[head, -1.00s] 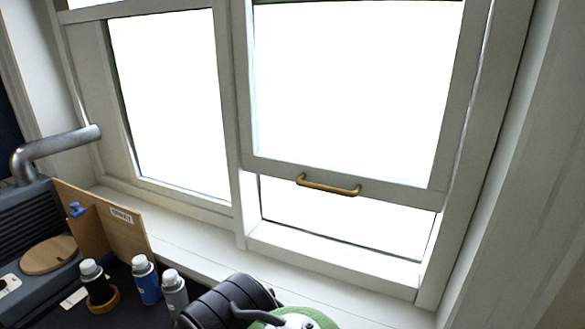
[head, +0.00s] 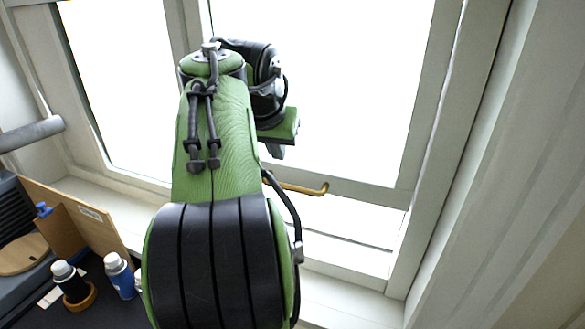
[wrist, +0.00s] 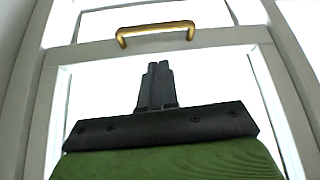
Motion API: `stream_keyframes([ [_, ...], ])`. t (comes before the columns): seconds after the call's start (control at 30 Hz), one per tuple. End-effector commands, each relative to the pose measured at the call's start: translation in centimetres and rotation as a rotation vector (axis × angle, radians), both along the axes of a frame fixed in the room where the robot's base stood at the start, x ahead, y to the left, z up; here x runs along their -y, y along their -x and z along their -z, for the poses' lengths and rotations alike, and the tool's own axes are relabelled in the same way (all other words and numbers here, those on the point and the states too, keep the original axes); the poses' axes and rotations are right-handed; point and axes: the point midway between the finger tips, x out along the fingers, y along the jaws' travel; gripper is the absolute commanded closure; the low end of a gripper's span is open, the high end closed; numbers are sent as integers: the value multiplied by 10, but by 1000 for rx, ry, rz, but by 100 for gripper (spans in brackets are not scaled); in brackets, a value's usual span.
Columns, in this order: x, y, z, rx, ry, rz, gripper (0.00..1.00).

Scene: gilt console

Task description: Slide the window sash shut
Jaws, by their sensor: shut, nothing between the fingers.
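The white-framed window sash (head: 372,194) hangs raised, with a bright gap between its bottom rail and the sill. A brass bar handle (head: 312,189) is fixed on that rail; my arm hides its left part in the head view. The whole handle (wrist: 155,29) shows in the wrist view, near the top. My gripper (head: 275,153) is in front of the sash's glass, just above the handle in the head view. In the wrist view its fingers (wrist: 158,66) are together and empty, pointing towards the rail and apart from the handle.
A fixed pane stands left of the sash. At lower left are bottles (head: 120,276), an upright wooden board (head: 75,218) and a grey metal pipe (head: 32,134). The white window reveal (head: 480,190) bounds the right side. The sill (head: 335,290) looks clear right of my arm.

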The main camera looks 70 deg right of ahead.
Motion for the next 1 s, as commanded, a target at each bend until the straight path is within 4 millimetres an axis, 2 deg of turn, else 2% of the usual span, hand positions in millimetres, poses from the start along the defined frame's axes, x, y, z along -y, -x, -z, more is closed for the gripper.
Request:
stream_keyframes([
  [0.03, 11, 12, -12, -5, 11, 66, 100],
  [0.17, 22, 26, -13, -8, 22, 128, 100],
  [0.27, 28, 27, 1, -9, 20, 127, 100],
  [0.67, 74, 30, 74, -6, 17, 123, 100],
  [0.8, 68, 28, 97, -5, 19, 119, 100],
  [1.0, 65, 27, 109, -5, 22, 118, 100],
])
